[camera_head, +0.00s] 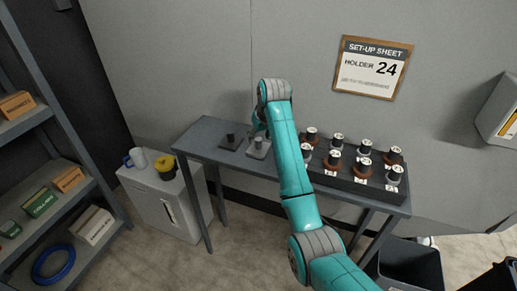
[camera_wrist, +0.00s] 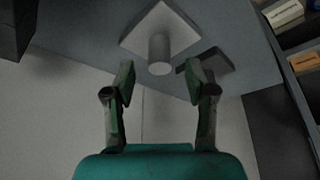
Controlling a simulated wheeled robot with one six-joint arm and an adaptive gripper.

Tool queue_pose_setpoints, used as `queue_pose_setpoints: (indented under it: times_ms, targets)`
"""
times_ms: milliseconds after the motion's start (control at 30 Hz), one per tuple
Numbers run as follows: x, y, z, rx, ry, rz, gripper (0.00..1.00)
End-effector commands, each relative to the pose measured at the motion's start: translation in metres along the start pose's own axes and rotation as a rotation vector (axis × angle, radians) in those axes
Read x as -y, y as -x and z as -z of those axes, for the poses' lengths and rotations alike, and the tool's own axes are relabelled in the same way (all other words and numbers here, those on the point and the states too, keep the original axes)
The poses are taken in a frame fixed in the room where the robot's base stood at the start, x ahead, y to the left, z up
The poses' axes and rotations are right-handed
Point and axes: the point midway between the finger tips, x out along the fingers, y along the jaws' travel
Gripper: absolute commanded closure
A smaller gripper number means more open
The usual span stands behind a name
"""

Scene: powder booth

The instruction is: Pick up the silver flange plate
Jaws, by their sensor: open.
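The silver flange plate (camera_head: 258,152), a light grey square base with a round post, lies on the left part of the dark table (camera_head: 209,150). In the wrist view the silver flange plate (camera_wrist: 160,22) is at the top centre, its post pointing toward my gripper (camera_wrist: 161,82). The gripper is open and empty, with the post just beyond and between its fingertips. A darker flange plate (camera_head: 231,141) lies left of the silver one. In the wrist view this darker plate (camera_wrist: 218,62) is partly hidden by the right finger.
A dark rack (camera_head: 345,183) with several black-topped holders fills the table's right part. A white cabinet (camera_head: 160,205) with a mug and a yellow-and-black item stands left of the table. A shelf (camera_head: 60,200) is at far left. A "Holder 24" sheet (camera_head: 373,68) hangs on the wall.

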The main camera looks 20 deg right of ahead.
Motion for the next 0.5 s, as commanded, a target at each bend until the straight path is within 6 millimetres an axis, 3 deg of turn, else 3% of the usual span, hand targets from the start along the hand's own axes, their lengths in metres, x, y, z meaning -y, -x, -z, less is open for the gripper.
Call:
queue_pose_setpoints:
  times_ms: [200, 500]
  targets:
    - [0.0, -0.026, 0.002, 0.001, 0.0, 0.0, 0.45]
    - [0.0, -0.031, 0.002, 0.0, 0.0, 0.0, 0.45]
